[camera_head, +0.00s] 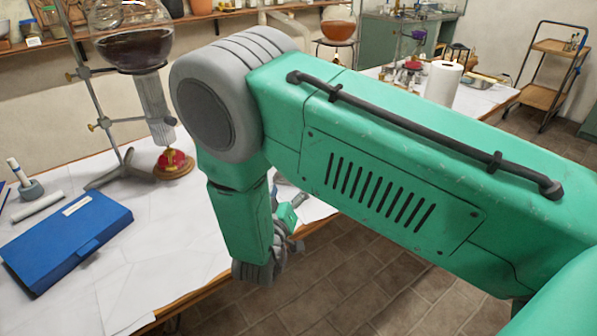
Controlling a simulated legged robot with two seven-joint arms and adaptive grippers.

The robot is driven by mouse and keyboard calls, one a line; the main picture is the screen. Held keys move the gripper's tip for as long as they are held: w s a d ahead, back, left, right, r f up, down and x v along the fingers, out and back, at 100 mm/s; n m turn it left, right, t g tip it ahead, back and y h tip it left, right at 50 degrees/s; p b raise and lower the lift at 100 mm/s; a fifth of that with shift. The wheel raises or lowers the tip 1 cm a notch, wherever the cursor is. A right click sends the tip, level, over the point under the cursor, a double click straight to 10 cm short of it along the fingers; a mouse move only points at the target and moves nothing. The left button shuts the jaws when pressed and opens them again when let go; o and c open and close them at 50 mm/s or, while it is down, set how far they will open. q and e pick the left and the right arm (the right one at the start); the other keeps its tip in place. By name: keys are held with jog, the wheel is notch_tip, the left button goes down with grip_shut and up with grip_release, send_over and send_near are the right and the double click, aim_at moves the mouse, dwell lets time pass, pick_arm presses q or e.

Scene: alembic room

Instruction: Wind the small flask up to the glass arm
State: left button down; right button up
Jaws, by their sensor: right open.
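My right arm crosses the view from the right. My right gripper (290,214) shows only in small part behind the forearm, above the near table's right edge; it is open, with nothing seen in it. A large round glass flask (132,48) of dark liquid stands at upper left above a ribbed pale column. A red knob on a round brass base (174,164) sits below it. A small purple vessel (418,36) stands on the far table; I cannot tell whether it is the small flask. No glass arm can be made out clearly. My left gripper is out of view.
A metal stand (95,95) rises beside the large flask. A paper roll (443,83) stands on the far table. A wooden-shelved cart (545,73) is at back right.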

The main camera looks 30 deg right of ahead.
jog(key=b+x, duration=0.2)
jog(key=x, duration=0.6)
jog(key=shift+w, duration=0.3)
jog(key=shift+d+f, duration=0.1)
jog(key=shift+d, duration=0.15)
jog(key=shift+a, duration=0.25)
jog(key=shift+a+r, duration=0.25)
jog(key=shift+a, duration=0.4)
jog(key=c, duration=1.2)
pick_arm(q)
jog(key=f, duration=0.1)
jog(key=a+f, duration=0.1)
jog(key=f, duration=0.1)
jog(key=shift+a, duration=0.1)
pick_arm(e)
jog(key=shift+o, duration=0.2)
